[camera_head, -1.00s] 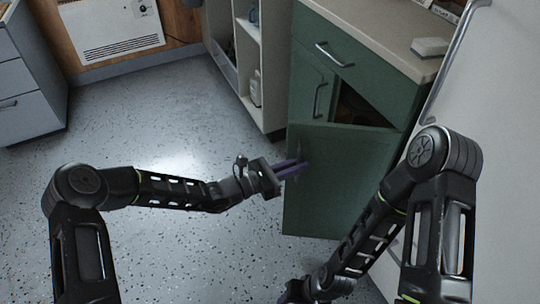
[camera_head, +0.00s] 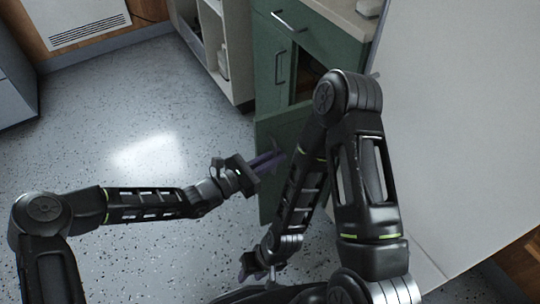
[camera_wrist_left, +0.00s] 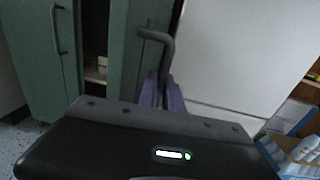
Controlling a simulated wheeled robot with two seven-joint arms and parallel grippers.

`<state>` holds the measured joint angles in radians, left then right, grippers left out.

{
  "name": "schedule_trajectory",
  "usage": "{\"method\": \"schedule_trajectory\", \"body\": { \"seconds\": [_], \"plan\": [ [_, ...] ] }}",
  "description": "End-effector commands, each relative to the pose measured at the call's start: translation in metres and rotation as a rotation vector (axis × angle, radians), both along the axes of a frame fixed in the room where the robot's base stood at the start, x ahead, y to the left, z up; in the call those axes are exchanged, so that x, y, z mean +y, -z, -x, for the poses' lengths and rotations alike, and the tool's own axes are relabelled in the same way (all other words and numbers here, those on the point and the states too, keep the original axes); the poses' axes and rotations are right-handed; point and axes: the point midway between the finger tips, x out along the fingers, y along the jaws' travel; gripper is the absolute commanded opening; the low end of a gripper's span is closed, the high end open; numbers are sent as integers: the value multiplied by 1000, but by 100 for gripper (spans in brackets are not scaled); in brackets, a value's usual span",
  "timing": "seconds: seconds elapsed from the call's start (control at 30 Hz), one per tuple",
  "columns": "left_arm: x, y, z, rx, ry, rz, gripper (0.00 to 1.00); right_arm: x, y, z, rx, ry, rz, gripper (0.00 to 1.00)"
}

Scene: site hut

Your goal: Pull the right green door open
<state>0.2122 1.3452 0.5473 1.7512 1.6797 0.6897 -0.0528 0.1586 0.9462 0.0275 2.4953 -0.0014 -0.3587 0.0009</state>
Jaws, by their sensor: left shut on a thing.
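The right green door (camera_head: 277,133) stands swung out from the green cabinet (camera_head: 328,43), and a dark interior shows behind its top edge. My left gripper (camera_head: 268,163) is at the outer face of this door. In the left wrist view its purple fingers (camera_wrist_left: 163,92) are shut on the door's bent grey handle (camera_wrist_left: 157,38). The left green door (camera_head: 267,68) is closed, with its own handle (camera_head: 280,67). My right gripper (camera_head: 250,268) hangs low, near the floor in the picture, apart from the door; its fingers are too unclear to judge. My right arm hides part of the right door.
A large white panel (camera_head: 455,110) stands close on the right. A pale shelf unit (camera_head: 237,60) adjoins the cabinet on the left. A drawer (camera_head: 290,22) sits above the doors. Speckled floor (camera_head: 140,150) is clear to the left. Blue-and-white boxes (camera_wrist_left: 298,150) show at lower right.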

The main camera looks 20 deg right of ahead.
Motion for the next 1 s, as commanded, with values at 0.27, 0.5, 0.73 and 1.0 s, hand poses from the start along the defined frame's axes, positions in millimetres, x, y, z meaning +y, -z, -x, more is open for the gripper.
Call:
{"method": "schedule_trajectory", "body": {
  "seconds": [0.27,0.5,0.73,1.0],
  "plan": [
    [0,-1,0,-1,0,2,19,0,0,0,0,0,0,36],
    [0,-1,0,0,-1,1,19,0,0,0,0,0,0,36],
    [18,-2,2,0,-2,2,19,0,-4,0,0,0,0,36],
    [61,-2,11,-1,-3,1,19,0,-12,0,0,-1,0,36]
  ]
}}
